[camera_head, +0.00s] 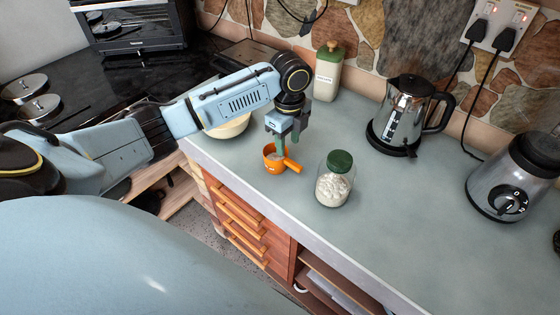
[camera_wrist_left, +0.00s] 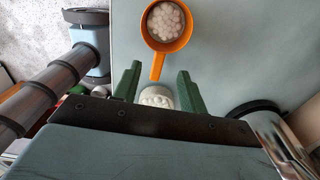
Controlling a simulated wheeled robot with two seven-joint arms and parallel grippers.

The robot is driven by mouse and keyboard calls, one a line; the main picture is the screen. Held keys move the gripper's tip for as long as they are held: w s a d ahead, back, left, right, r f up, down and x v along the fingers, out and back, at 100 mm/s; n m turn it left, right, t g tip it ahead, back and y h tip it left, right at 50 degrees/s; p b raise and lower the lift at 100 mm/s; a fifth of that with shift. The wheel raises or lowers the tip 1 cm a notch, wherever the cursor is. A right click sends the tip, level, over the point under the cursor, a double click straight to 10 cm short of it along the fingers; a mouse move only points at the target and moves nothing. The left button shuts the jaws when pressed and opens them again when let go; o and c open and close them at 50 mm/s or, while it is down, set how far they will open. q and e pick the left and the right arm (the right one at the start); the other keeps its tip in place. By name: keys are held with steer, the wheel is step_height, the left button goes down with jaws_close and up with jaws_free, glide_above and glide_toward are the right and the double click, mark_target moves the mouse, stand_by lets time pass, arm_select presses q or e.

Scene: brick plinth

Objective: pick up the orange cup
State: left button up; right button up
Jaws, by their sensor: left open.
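The orange cup (camera_head: 269,160) stands on the grey counter near its front edge, with its handle pointing right. In the left wrist view the orange cup (camera_wrist_left: 149,38) holds white round contents and its handle points down towards my gripper. My left gripper (camera_head: 288,142) is above the cup's handle side, fingers pointing down. In the left wrist view the green fingers of the left gripper (camera_wrist_left: 158,72) are spread apart, with the handle's end showing between their tips. Nothing is held. I cannot tell the exact height of the fingers above the handle. My right gripper does not show.
A glass jar with a green lid (camera_head: 335,180) stands close to the right of the cup. A pale bowl (camera_head: 232,127) is partly behind my left arm. A canister (camera_head: 327,72), a kettle (camera_head: 403,110) and a blender (camera_head: 512,180) stand further off.

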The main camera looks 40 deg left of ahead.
mark_target(289, 160)
arm_select(q)
steer(key=f, duration=0.8)
steer(key=shift+s+d, duration=0.1)
steer(key=shift+d, duration=0.1)
jaws_close()
